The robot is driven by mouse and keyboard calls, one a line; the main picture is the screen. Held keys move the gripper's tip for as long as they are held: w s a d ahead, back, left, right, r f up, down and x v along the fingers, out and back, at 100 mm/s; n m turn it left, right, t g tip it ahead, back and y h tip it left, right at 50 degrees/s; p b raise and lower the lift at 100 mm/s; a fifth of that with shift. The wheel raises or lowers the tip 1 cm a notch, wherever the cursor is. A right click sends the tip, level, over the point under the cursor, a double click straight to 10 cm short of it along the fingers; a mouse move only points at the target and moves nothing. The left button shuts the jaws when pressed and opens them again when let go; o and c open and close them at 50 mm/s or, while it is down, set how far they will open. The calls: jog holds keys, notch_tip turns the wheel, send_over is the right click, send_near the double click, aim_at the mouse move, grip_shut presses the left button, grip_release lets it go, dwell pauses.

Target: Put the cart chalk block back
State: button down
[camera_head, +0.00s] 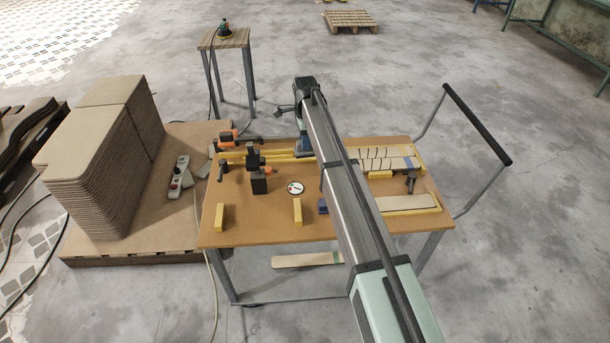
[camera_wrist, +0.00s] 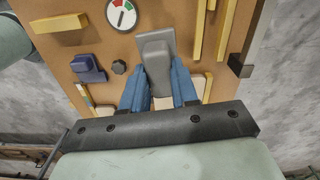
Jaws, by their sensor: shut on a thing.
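My gripper (camera_wrist: 160,92) has blue fingers, shut on a grey block (camera_wrist: 155,47) in the wrist view. I take this block to be the chalk block. It points away from the wrist over the brown cart top; whether it touches the top I cannot tell. In the head view the arm crosses the cart (camera_head: 260,230), with a blue finger part (camera_head: 303,146) showing near the back yellow rails. The held block is hidden there.
A round gauge (camera_head: 296,188), a purple block (camera_head: 323,207), yellow blocks (camera_head: 297,212) and a black clamp-like tool (camera_head: 258,180) stand on the cart. Slotted strips (camera_head: 390,160) lie at right. Stacked boards (camera_head: 105,150) stand left. The cart's front middle is fairly clear.

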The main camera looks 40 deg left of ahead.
jog(key=shift+m, duration=0.6)
jog(key=shift+f, duration=5)
jog(key=shift+f, duration=0.1)
jog(key=c, duration=0.9)
grip_release()
jog(key=shift+o, duration=0.2)
notch_tip(320, 180, up, 12)
jog(key=shift+r, duration=0.15)
